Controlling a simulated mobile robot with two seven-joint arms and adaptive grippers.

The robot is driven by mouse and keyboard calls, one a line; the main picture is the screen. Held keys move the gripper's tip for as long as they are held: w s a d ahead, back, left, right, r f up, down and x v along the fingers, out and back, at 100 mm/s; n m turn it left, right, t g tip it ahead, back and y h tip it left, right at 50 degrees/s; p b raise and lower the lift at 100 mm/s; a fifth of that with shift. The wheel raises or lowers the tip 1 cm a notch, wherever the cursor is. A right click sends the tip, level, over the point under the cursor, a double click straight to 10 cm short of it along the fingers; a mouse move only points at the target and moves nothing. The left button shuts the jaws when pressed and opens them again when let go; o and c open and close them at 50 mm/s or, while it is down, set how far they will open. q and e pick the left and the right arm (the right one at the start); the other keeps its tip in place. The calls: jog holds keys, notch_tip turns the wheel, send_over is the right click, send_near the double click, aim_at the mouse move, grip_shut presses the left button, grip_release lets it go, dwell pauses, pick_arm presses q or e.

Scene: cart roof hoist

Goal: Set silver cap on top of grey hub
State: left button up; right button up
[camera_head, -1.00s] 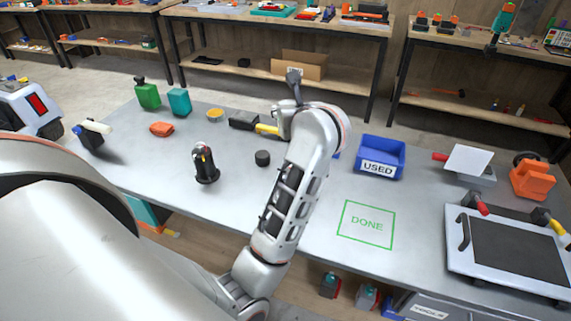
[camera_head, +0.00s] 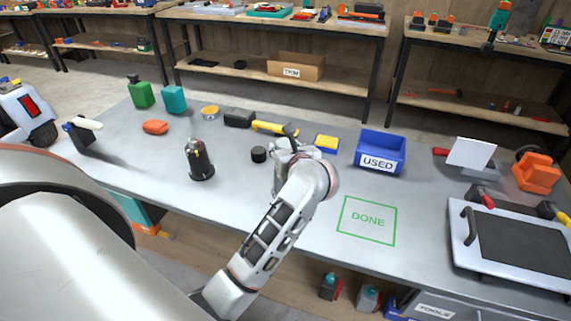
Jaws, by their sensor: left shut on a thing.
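My left gripper (camera_head: 290,133) is over the middle of the table, seen from behind its wrist. It is shut on a small grey piece at its tip, mostly hidden by the hand, so I cannot tell for sure that it is the silver cap. A low dark round puck (camera_head: 258,154) stands on the table just left of the gripper. A dark upright device (camera_head: 200,162) with a round base stands further left. I cannot tell which thing is the grey hub. My right gripper is out of view.
A blue USED bin (camera_head: 381,153) and a yellow-and-blue block (camera_head: 327,143) stand right of the gripper. A yellow-handled tool (camera_head: 270,128) lies behind it. The green DONE square (camera_head: 367,220) is empty. A framed black panel (camera_head: 520,245) is at the right.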

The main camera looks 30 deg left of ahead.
pick_arm(q)
jog(key=shift+f+b, duration=1.65)
jog(key=shift+f, duration=0.65)
jog(key=o, duration=1)
jog(key=shift+r, duration=0.1)
